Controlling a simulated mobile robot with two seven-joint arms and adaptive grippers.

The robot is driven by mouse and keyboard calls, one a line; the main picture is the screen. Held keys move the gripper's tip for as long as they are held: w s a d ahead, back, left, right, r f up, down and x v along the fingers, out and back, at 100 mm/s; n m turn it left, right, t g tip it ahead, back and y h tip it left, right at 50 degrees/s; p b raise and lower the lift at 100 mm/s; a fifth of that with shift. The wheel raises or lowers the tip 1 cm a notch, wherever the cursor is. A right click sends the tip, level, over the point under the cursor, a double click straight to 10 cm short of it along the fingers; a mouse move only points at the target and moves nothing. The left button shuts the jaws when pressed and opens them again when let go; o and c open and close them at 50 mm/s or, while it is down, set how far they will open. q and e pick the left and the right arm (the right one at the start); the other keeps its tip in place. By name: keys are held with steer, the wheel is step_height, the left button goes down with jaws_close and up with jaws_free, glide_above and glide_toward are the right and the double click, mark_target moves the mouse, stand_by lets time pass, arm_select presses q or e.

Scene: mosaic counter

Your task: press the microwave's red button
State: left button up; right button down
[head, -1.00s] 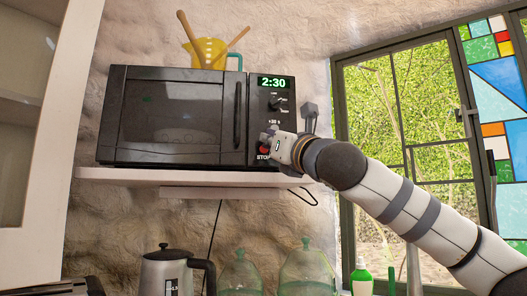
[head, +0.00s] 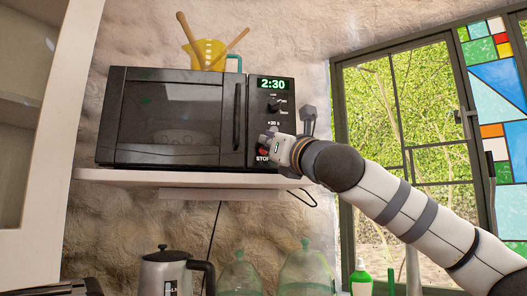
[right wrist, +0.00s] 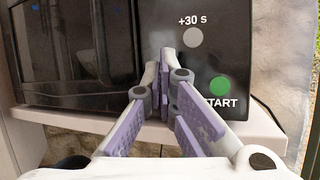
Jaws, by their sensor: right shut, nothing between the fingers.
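The black microwave (head: 170,115) stands on a white wall shelf, its door shut and its green display (head: 273,84) reading 2:30. Its red button (head: 263,151), by the STOP lettering, shows only partly beside my right gripper (head: 267,138). That gripper is shut and empty in front of the lower control panel. In the right wrist view the closed fingertips (right wrist: 165,58) stand before the panel, left of the grey +30 s button (right wrist: 193,38) and the green START button (right wrist: 219,86). The red button is hidden there. I cannot tell whether the fingers touch the panel. My left gripper is out of view.
A yellow jug (head: 206,53) with wooden utensils stands on the microwave. The shelf (head: 130,176) runs beneath it. Below are a kettle (head: 166,273), glass domes (head: 306,270) and a green bottle (head: 361,279). A window is at right, an open cabinet at left.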

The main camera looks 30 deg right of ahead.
steer(key=shift+w, duration=0.1)
stand_by(0.4)
steer(key=shift+w+d, duration=0.2)
steer(key=shift+w, duration=0.1)
steer(key=shift+w+d, duration=0.1)
steer(key=shift+w, duration=0.25)
stand_by(0.8)
steer(key=shift+s, duration=0.1)
steer(key=shift+s+a, duration=0.25)
steer(key=shift+s, duration=0.35)
steer(key=s, duration=0.1)
steer(key=s+a, duration=0.1)
steer(key=s, duration=0.1)
steer(key=s+a+p, duration=0.1)
steer(key=shift+s, duration=0.35)
